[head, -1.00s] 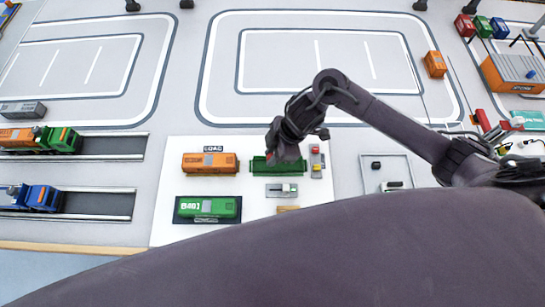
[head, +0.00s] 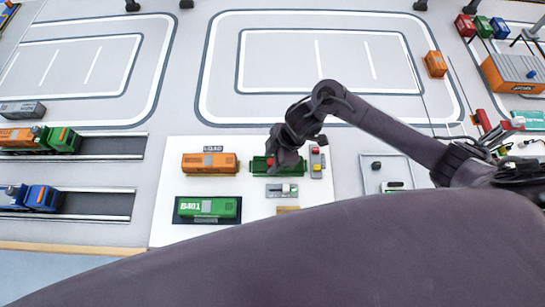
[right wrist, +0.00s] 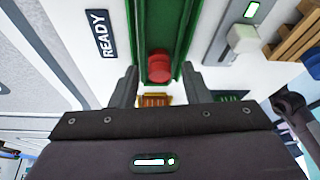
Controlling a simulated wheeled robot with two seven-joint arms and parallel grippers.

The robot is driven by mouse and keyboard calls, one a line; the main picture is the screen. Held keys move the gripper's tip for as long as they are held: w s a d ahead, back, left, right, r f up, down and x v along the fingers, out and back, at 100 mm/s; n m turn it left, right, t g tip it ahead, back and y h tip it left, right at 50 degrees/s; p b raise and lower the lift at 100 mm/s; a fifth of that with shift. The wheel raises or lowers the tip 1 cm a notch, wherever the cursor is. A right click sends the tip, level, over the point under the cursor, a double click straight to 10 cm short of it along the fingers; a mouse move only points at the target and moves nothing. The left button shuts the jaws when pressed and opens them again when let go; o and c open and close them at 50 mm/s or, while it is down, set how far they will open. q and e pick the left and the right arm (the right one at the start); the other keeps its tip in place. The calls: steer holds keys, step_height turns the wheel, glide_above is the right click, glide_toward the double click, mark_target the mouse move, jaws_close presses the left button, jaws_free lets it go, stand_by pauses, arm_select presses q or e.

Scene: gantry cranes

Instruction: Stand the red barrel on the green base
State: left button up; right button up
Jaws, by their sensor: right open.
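The green base (head: 258,170) is a long green tray-like piece on the white board in the head view, partly hidden by my right gripper. It also shows in the right wrist view (right wrist: 181,30) as a channel with raised green sides. The red barrel (right wrist: 160,66) is in this channel, at its near end in the wrist view. A bit of it shows in the head view (head: 271,161). I cannot tell for sure whether it stands or lies. My right gripper (right wrist: 158,78) is open, with one finger on each side of the barrel, apart from it. My left gripper is not in view.
An orange container (head: 210,162) is left of the base, and a green container (head: 208,207) lies below it. A grey switch block (head: 281,191) and a button panel (head: 317,162) are close to the base.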

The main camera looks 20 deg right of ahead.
steer(key=v, duration=1.2)
steer(key=shift+r+p, duration=0.2)
steer(key=shift+p, duration=0.1)
